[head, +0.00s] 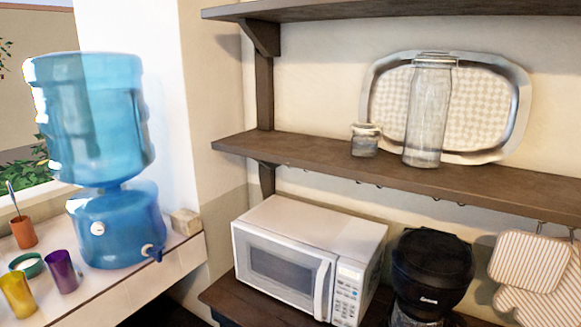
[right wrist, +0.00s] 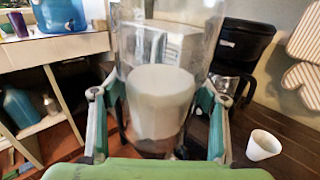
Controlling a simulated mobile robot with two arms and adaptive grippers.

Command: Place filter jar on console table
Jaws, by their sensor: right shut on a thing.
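The filter jar (right wrist: 165,35) is a clear glass jar with a white stack in it, seen large and close in the right wrist view. My right gripper (right wrist: 155,112) is shut around the jar, one green-and-grey finger on each side. The jar's bottom is partly hidden by the gripper, so I cannot tell whether it touches anything. The console table (right wrist: 290,135) is dark wood, to the right of the jar; in the head view its top (head: 222,298) shows at the bottom under the microwave. Neither the jar nor my grippers show in the head view.
A white microwave (head: 310,255) and black coffee maker (head: 432,270) stand on the console table. A small white cup (right wrist: 263,145) sits on it at right. A wall shelf (head: 330,168) above holds glass jars and a tray. A blue water dispenser (head: 95,120) stands on the left counter.

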